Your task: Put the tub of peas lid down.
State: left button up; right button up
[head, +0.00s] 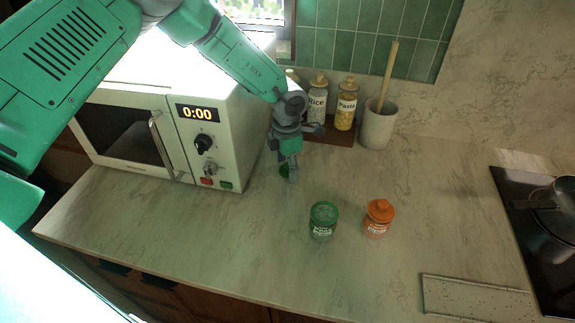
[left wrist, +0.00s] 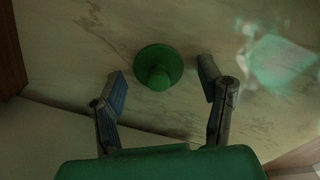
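The green lid (left wrist: 158,68) shows in the left wrist view with its round knob facing the camera, and it appears to rest on the counter. In the head view the lid (head: 284,170) is partly hidden by my left gripper (head: 290,174). My left gripper (left wrist: 163,84) is open, its fingers apart on either side of the lid's near side with gaps to both. The green tub of peas (head: 322,222) stands upright and lidless on the counter, nearer the front and right of the lid. It shows blurred in the left wrist view (left wrist: 280,65). My right gripper is in neither view.
An orange-lidded jar (head: 378,218) stands right of the tub. A white microwave (head: 220,150) is left of my gripper. Behind are the Rice (head: 317,100) and Pasta (head: 346,105) jars and a utensil crock (head: 378,125). A speckled board (head: 470,298) and hob (head: 540,235) are at right.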

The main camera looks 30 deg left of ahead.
aim_at(287, 165)
pick_arm(q)
notch_tip(287, 165, up, 12)
jog(key=b, duration=0.1)
dwell(0.5)
dwell(0.5)
